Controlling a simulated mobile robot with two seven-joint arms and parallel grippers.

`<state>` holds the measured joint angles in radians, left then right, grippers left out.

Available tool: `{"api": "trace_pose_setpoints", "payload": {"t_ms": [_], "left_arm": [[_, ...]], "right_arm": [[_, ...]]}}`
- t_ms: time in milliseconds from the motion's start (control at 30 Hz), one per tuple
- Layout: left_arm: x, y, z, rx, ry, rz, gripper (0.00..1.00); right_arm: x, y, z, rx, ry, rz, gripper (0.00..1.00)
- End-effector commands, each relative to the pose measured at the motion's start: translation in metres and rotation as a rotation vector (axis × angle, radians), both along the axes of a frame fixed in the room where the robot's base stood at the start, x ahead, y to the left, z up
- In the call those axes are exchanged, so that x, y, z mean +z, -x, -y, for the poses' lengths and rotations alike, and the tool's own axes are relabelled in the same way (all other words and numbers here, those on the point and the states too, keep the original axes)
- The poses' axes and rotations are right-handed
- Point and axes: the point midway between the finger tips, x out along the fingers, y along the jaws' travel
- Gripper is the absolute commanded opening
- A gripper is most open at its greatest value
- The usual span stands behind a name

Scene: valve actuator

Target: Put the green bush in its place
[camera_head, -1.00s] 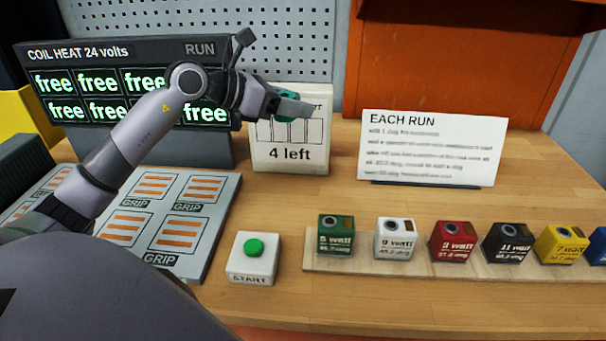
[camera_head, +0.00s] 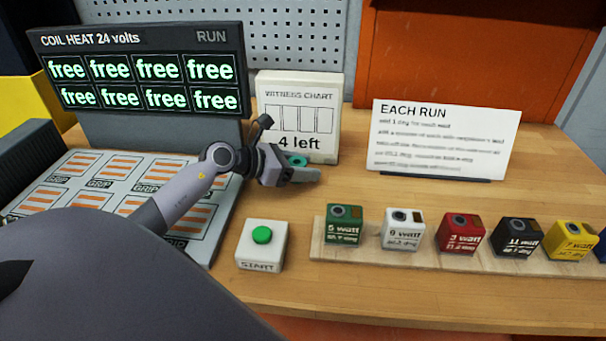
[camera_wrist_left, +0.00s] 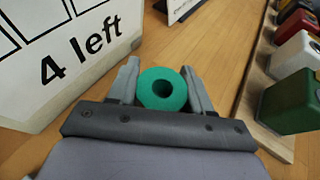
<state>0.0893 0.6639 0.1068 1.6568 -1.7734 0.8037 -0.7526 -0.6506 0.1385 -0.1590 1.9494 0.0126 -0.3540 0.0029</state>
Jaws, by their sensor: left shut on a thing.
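The green bush (camera_wrist_left: 162,89) is a teal-green ring with a round hole. My left gripper (camera_wrist_left: 163,84) is shut on it, with one finger on each side, and the hole faces the wrist camera. In the head view the left gripper (camera_head: 300,172) is low in front of the witness chart box (camera_head: 325,92), which reads "4 left". Only a small part of the bush (camera_head: 297,160) shows there behind the fingers. From these views I cannot tell whether the bush touches the table. My right gripper is not in view.
A row of coloured watt blocks stands on a wooden strip (camera_head: 318,250) at the right. A START box (camera_head: 262,247) with a green button is in front. The grip panel (camera_head: 200,240) and the coil heat display (camera_head: 150,38) are left. Bare table (camera_head: 400,192) lies before the EACH RUN sign (camera_head: 445,138).

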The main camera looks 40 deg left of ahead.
Motion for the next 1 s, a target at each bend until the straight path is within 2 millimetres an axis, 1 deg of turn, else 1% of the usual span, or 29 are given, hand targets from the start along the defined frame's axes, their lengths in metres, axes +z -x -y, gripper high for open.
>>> {"api": "trace_pose_setpoints", "payload": {"t_ms": [33, 167, 433, 567, 600, 633, 667, 1000], "left_arm": [[-0.010, 0.000, 0.000, 0.002, 0.005, -0.002, 0.16], [-0.022, 0.000, 0.000, 0.001, 0.001, 0.001, 0.16], [-0.023, 0.000, 0.000, 0.001, 0.000, 0.002, 0.16], [-0.027, 0.000, 0.000, 0.001, -0.001, 0.002, 0.16], [-0.026, 0.000, 0.000, 0.001, -0.001, 0.002, 0.62], [-0.026, 0.000, 0.000, 0.001, -0.001, 0.002, 0.72], [-0.026, 0.000, 0.000, 0.001, -0.001, 0.002, 0.75], [-0.023, 0.000, 0.000, 0.001, 0.000, 0.001, 0.75]], "right_arm": [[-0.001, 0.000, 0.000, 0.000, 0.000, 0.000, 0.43], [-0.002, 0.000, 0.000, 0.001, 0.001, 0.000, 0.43], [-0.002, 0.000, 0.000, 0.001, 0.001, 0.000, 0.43], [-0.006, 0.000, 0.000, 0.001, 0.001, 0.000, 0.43], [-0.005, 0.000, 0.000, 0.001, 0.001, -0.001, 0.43], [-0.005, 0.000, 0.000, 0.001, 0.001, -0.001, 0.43], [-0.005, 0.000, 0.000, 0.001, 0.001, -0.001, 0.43], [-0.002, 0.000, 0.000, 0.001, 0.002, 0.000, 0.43]]}}
